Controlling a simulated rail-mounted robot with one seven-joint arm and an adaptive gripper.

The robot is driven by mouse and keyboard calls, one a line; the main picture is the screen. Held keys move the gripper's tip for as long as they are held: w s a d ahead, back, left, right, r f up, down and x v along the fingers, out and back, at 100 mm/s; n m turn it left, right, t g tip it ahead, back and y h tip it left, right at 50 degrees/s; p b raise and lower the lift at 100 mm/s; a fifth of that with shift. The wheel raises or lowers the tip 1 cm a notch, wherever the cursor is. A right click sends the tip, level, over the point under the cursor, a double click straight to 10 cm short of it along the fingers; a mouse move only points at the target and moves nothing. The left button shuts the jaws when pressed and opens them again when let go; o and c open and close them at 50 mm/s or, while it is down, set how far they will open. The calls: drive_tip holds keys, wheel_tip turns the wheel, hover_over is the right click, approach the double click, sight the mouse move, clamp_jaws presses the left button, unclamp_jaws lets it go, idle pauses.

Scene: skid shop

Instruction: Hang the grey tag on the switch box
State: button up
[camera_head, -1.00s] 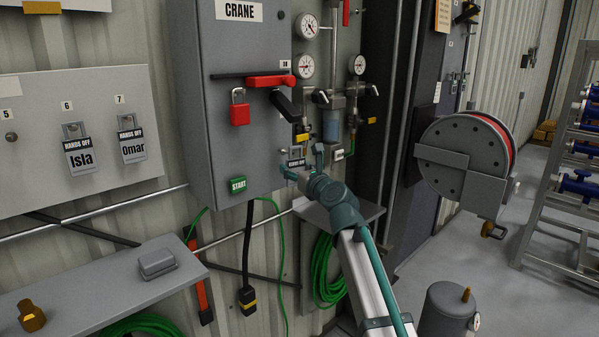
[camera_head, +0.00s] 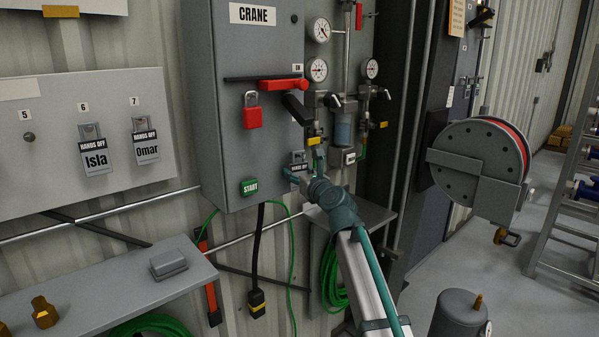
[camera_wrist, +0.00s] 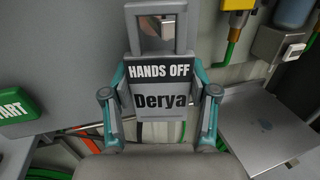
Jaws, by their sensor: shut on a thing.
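My gripper (camera_wrist: 160,110) is shut on the grey tag (camera_wrist: 160,73), which reads "HANDS OFF Derya" and stands upright between the fingers in the wrist view. A square grey loop with an opening forms the tag's top. In the head view, my gripper (camera_head: 297,176) holds the tag (camera_head: 299,162) near the lower right edge of the grey switch box (camera_head: 240,130), marked "CRANE". I cannot tell whether tag and box touch. A red padlock (camera_head: 252,110) hangs under the red switch handle (camera_head: 283,85) on the box front.
Tags "Isla" (camera_head: 95,155) and "Omar" (camera_head: 146,147) hang on the board at left. A green START button (camera_head: 249,187) is low on the box. Gauges and valves (camera_head: 317,70) crowd the right. A small grey shelf (camera_head: 372,217) sits below my gripper.

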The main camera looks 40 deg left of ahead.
idle(0.4)
drive_tip(key=o, duration=0.9)
drive_tip(key=shift+o, duration=0.2)
